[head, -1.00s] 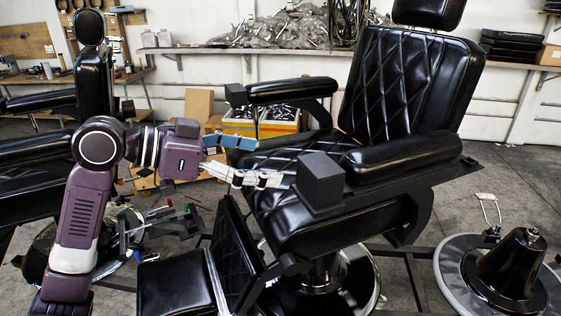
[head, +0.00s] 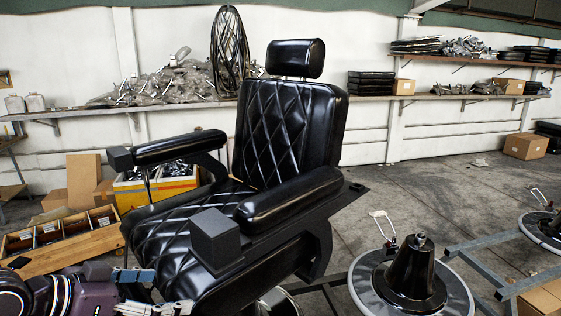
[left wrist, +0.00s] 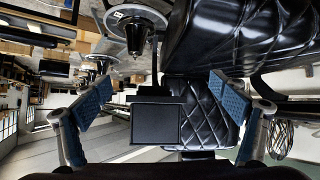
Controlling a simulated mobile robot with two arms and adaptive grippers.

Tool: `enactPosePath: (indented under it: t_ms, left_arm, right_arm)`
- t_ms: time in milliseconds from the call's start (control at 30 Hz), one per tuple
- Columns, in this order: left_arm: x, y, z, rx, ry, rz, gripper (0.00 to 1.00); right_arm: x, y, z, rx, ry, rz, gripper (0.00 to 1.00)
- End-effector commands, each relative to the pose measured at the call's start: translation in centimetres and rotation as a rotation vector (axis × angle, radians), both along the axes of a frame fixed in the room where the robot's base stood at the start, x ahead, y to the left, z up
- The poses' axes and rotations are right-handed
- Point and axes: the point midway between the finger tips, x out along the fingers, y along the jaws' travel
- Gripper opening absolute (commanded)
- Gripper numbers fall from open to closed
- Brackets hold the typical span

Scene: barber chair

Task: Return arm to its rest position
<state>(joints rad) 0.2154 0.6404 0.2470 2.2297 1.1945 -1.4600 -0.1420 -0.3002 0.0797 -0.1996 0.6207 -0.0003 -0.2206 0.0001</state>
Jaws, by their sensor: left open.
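My left arm enters the head view at the lower left corner. Its gripper (head: 162,291) is low in front of the black barber chair (head: 290,130), left of and below the square black block (head: 215,238) on the chair's near armrest side. In the left wrist view the two blue-padded fingers (left wrist: 160,100) stand wide apart with nothing held between them. A black block (left wrist: 155,122) and the quilted chair padding show beyond the fingers, apart from them as far as I can tell. My right gripper is in neither view.
A wooden divided crate (head: 62,252) and a yellow-and-white bin (head: 158,187) stand left of the chair. A round metal base with a black cone (head: 410,285) stands on the floor at right. Shelves line the wall.

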Motion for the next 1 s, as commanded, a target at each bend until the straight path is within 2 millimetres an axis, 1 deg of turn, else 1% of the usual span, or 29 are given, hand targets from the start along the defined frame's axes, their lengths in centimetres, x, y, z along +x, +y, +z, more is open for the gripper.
enactPosePath:
  t_ms: [33,67,100,167,200,267,300,367,400,500,600,700,767,800,967,1000]
  left_arm:
    - [-1.1,-0.8,-4.4,0.02,0.071,0.026,0.9]
    - [-1.7,-1.1,-6.6,0.038,0.106,0.045,0.9]
    - [-2.7,-1.5,-9.5,0.06,0.153,0.073,0.9]
    - [-4.5,-2.0,-13.4,0.096,0.216,0.112,0.9]
    - [-6.0,-2.3,-15.7,0.119,0.258,0.138,0.9]
    - [-8.3,-2.7,-18.9,0.154,0.318,0.179,0.9]
    - [-9.9,-2.9,-20.7,0.176,0.353,0.203,0.9]
    - [-12.2,-3.2,-22.9,0.208,0.401,0.241,0.9]
    - [-13.7,-3.3,-24.1,0.227,0.431,0.263,0.9]
    - [-17.1,-3.5,-26.2,0.269,0.491,0.315,0.9]
    - [-20.1,-3.6,-27.6,0.307,0.544,0.363,0.9]
    - [-23.1,-3.6,-28.6,0.344,0.593,0.41,0.9]
    - [-24.6,-3.5,-29.0,0.363,0.618,0.437,0.9]
    - [-23.7,-3.4,-30.4,0.366,0.616,0.432,0.9]
    - [-22.9,-3.5,-34.9,0.373,0.631,0.425,0.9]
    - [-22.7,-3.6,-36.2,0.374,0.636,0.423,0.9]
  right_arm:
    - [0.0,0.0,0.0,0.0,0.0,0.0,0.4]
    - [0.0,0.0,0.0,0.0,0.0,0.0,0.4]
    - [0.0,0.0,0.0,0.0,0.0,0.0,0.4]
    - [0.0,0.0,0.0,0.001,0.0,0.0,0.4]
    - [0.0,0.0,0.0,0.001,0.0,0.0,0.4]
    - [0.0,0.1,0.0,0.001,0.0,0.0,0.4]
    - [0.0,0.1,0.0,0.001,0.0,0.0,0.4]
    - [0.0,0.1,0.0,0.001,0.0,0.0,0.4]
    - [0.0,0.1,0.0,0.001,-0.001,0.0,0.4]
    - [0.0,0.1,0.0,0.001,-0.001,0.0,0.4]
    - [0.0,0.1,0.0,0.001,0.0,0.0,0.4]
    - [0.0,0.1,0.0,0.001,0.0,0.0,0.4]
    - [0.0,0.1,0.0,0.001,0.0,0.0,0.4]
    - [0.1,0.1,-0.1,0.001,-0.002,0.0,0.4]
    - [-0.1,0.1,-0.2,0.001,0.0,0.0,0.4]
    - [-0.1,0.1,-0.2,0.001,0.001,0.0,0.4]
